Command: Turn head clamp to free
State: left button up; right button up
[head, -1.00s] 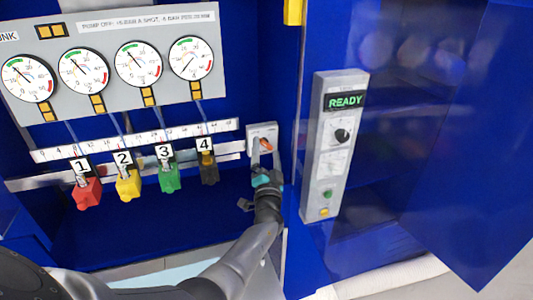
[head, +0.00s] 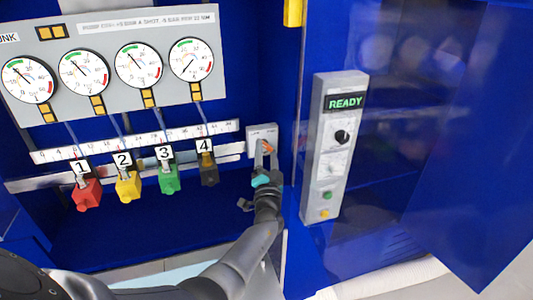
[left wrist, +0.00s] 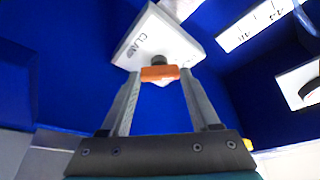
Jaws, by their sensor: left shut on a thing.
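The head clamp is a small light grey plate (head: 262,131) with an orange lever, on the blue back wall right of the numbered heads in the head view. Its orange lever (head: 267,147) is tilted there. In the left wrist view the plate (left wrist: 150,38) shows the word CLAMP, and the lever (left wrist: 159,73) lies across between my fingertips. My left gripper (head: 266,152) is shut on the orange lever, its two grey fingers (left wrist: 160,80) at either end of it. My right gripper is not in view.
Red (head: 87,193), yellow (head: 128,185), green (head: 169,178) and black (head: 208,171) heads hang from a rail left of the clamp. Gauges (head: 192,59) sit above. A control panel reading READY (head: 334,145) stands close on the right.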

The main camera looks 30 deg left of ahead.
pick_arm(q)
jog(key=shift+c, duration=0.9)
